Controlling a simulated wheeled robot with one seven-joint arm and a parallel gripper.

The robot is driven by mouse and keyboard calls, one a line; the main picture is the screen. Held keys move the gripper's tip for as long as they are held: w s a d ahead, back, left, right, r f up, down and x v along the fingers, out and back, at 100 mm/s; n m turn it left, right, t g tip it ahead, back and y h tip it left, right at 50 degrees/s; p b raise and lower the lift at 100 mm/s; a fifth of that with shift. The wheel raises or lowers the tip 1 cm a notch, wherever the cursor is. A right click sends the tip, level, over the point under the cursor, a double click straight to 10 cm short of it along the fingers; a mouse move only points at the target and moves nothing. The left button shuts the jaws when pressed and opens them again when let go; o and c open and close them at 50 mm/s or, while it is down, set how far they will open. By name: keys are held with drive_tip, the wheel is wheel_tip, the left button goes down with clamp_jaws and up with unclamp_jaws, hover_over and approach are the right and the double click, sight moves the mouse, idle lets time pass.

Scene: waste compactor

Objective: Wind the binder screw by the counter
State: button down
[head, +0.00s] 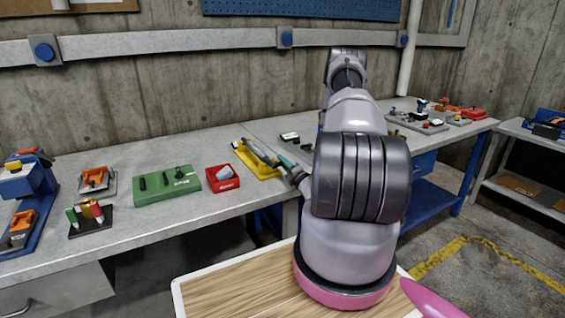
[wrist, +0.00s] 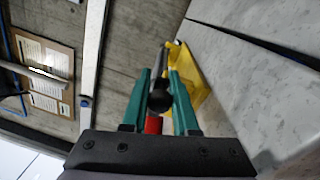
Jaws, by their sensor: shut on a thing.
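A yellow bracket-like fixture (head: 263,170) lies on the workbench, with a dark grey bar along it. It also shows in the wrist view (wrist: 193,75), just beyond the fingers. My gripper (head: 285,162) reaches its right end; its teal fingers (wrist: 160,92) are closed around a round black knob (wrist: 159,101). A grey rod (wrist: 163,62) runs on from the knob beside the yellow part. A small red piece (wrist: 153,125) shows below the knob between the fingers. I take the knob and rod for the binder screw. No counter reading is legible in either view.
A red bin (head: 222,179) and a green block with black pegs (head: 167,186) stand left of the fixture. Small dark parts (head: 290,137) lie behind my gripper. A concrete wall (head: 180,90) closes the back.

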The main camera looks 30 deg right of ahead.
drive_tip(key=shift+f+m, duration=0.25)
drive_tip(key=shift+m, duration=0.35)
drive_tip(key=c, duration=0.7)
unclamp_jaws()
drive_tip(key=shift+s, duration=0.1)
drive_tip(key=s, duration=1)
drive_tip(key=shift+s+d+f, duration=0.25)
drive_tip(key=shift+s+f, duration=0.05)
drive_tip(key=shift+f, duration=0.1)
